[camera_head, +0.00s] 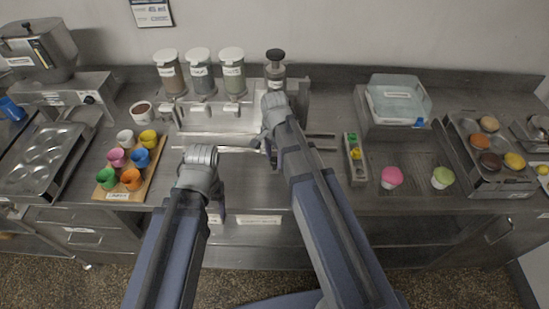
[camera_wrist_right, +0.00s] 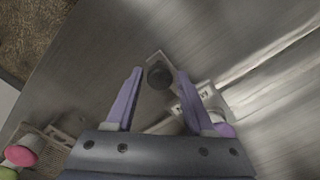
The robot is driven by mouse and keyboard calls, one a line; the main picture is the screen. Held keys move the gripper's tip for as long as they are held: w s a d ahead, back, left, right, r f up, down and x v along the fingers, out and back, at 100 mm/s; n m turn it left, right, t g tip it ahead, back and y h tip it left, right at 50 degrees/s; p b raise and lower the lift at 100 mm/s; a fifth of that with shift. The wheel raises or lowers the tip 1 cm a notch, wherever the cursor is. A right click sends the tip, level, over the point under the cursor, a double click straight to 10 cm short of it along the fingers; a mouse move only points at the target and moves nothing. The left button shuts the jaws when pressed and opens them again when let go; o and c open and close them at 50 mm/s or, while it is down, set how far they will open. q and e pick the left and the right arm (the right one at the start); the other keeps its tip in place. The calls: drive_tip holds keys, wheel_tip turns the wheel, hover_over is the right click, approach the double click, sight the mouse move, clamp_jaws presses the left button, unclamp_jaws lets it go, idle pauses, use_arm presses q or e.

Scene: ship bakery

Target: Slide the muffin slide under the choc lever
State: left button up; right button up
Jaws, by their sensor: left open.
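My right gripper (camera_wrist_right: 157,78) is open in the right wrist view, its two fingers apart on either side of a dark round knob on a small metal plate (camera_wrist_right: 158,57). I cannot tell whether the fingers touch the knob. The muffin slide is mostly hidden there. The dispenser labels are too small to read, so I cannot single out the choc lever. My left gripper (camera_head: 216,208) hangs near the counter's front edge, mostly hidden.
White-lidded dispensers (camera_head: 199,75) and a dark-capped one (camera_head: 275,66) stand at the back. A wooden board (camera_head: 106,191) with several coloured cups is at left. A narrow topping tray (camera_head: 354,160), pink muffin (camera_head: 392,177) and green muffin (camera_head: 443,178) are at right.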

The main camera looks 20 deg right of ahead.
clamp_jaws()
idle(1.1)
